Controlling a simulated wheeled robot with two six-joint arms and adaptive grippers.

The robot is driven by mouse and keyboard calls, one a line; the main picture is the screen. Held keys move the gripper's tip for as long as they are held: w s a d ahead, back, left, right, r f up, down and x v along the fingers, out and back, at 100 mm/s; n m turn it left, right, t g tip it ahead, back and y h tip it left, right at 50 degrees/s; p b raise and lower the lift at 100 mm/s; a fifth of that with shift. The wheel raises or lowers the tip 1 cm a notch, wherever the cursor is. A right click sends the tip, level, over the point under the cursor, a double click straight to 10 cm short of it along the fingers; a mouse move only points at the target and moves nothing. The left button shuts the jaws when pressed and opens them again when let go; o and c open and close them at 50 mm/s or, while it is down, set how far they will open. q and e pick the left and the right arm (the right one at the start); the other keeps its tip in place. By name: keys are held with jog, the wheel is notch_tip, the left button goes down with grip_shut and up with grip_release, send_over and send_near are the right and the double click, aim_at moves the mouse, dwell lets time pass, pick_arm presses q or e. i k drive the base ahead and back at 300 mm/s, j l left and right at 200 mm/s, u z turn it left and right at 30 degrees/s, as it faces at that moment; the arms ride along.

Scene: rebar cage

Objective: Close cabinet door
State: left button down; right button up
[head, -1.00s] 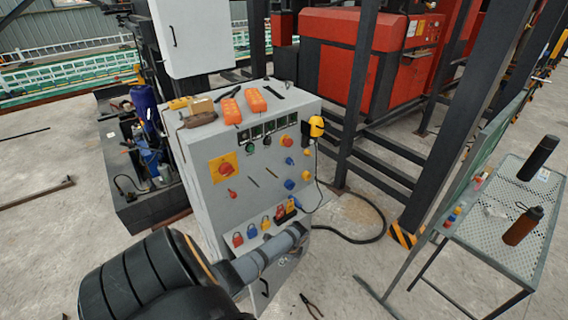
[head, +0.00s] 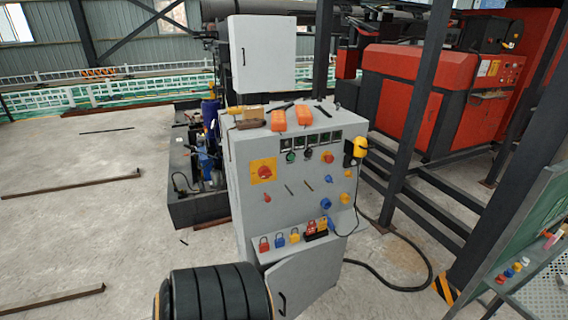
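The grey control cabinet (head: 240,205) stands upright in the middle of the head view. Its lower door (head: 312,283) has a dark handle (head: 282,303) and appears to stand out at an angle from the cabinet front. The bottom of this door is cut off by the frame edge, so I cannot tell how wide it is open. A white wall box (head: 262,58) with its own dark handle is above and behind the cabinet, and its front looks flush. Neither gripper is in view.
A black cable (head: 400,287) runs along the floor to the right. Dark steel posts (head: 412,115) and a green board (head: 515,235) stand on the right. The floor at left is mostly open, with loose bars.

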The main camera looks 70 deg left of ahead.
aim_at(296, 282)
jog(key=l+u, duration=0.75)
jog(key=l, duration=0.25)
jog(key=u, duration=1.1)
